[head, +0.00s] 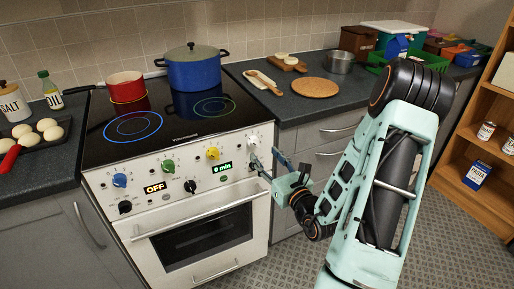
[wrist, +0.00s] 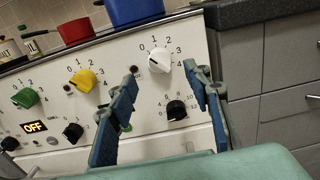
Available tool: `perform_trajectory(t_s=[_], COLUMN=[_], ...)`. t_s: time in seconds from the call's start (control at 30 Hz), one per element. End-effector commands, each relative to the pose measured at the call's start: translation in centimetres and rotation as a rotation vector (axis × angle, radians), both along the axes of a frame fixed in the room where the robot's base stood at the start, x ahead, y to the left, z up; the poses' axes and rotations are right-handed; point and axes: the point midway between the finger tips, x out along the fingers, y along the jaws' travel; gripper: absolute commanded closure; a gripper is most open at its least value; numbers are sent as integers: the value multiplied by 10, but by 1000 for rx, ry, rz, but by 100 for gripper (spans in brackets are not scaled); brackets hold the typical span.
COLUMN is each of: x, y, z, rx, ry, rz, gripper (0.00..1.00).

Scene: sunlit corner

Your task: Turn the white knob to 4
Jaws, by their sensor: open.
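The white knob (head: 252,140) is at the upper right of the stove's front panel. In the wrist view the white knob (wrist: 159,60) stands beyond and between my fingers, with numbers 0 to 4 around it. My gripper (head: 266,164) is in front of the panel, near the right end. In the wrist view my gripper (wrist: 166,84) is open with blue finger pads apart and nothing between them. It appears not to touch the knob.
Yellow (wrist: 87,80), green (wrist: 25,97) and black (wrist: 176,110) knobs share the panel. A red pot (head: 126,86) and a blue pot (head: 193,70) stand on the black cooktop (head: 165,135). The oven handle (head: 200,214) juts out below.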

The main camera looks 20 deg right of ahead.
Motion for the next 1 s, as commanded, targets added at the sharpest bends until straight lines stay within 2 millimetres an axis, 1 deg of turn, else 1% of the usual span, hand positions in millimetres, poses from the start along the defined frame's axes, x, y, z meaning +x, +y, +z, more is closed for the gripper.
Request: perform_trajectory(t_s=[0.03, 0.2, 0.33, 0.5, 0.73, 0.77, 1.0], x=[11, 41, 57, 65, 66, 66, 66], y=[2, 3, 2, 3, 3, 3, 3], z=[0, 0, 0, 0, 0, 0, 0], rx=[0, 1, 0, 1, 1, 1, 1], ry=[-3, -2, -1, 0, 1, 1, 1], rz=[3, 2, 1, 2, 2, 2, 2], gripper=[55, 55, 55, 55, 55, 56, 82])
